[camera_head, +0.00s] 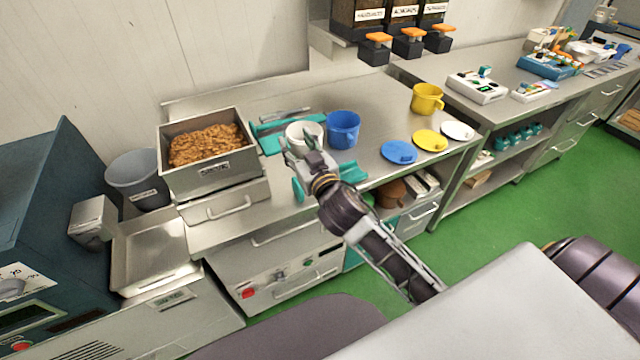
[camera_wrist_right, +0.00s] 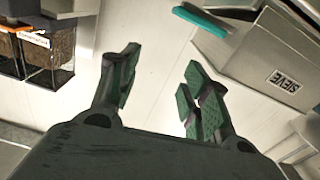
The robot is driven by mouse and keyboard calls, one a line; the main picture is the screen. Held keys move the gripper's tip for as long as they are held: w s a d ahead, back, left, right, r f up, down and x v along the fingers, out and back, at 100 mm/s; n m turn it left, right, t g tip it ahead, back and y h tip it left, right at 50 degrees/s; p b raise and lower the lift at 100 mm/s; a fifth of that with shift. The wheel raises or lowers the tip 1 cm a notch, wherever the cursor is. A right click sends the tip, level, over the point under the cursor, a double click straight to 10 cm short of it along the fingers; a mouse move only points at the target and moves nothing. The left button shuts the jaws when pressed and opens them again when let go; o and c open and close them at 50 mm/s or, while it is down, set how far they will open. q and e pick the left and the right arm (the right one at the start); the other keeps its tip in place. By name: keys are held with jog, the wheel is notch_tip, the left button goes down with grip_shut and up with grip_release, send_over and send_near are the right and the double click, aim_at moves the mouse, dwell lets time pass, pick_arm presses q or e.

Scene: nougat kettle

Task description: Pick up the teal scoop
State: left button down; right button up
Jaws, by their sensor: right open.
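My right gripper (camera_head: 298,144) is open, above the steel counter in front of the white cup (camera_head: 304,130). In the right wrist view its fingers (camera_wrist_right: 160,66) are apart with nothing between them. Teal parts, seemingly of the teal scoop, show on both sides of my gripper and wrist near the counter's front edge: a rounded part (camera_head: 298,190) on the left and a longer part (camera_head: 354,172) on the right. My arm hides the middle between them. A teal bar (camera_wrist_right: 203,20) shows beyond the fingers in the wrist view; I cannot tell whether it is the scoop. My left gripper is out of view.
A steel sieve bin (camera_head: 212,180) of brown pieces stands left. A teal tray (camera_head: 270,144) lies behind the gripper. A blue mug (camera_head: 342,130) is close on the right, with blue (camera_head: 399,152), yellow (camera_head: 430,140) and white (camera_head: 457,131) discs farther right. Dispensers (camera_head: 408,42) hang behind.

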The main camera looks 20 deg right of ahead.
jog(key=s+a+r+n+y, duration=0.2)
jog(key=a+r+n+y, duration=0.95)
jog(key=r+y, duration=0.2)
jog(key=s+a+f+n+g+y, duration=0.2)
jog(key=a+n+g, duration=0.2)
jog(key=n+g, duration=0.15)
jog(key=s+a+f+n+g+y, duration=0.3)
jog(key=a+n+g, duration=0.2)
jog(key=g, duration=0.2)
jog(key=w+d+f+g+h, duration=0.3)
jog(key=d+f+g+h, duration=0.1)
jog(key=d+f+h, duration=0.7)
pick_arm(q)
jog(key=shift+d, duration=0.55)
pick_arm(e)
jog(key=w+d+f+m+h, duration=0.2)
jog(key=d+m+h, duration=0.3)
jog(key=d, duration=1.2)
jog(key=w+h, duration=0.1)
jog(key=h, duration=0.2)
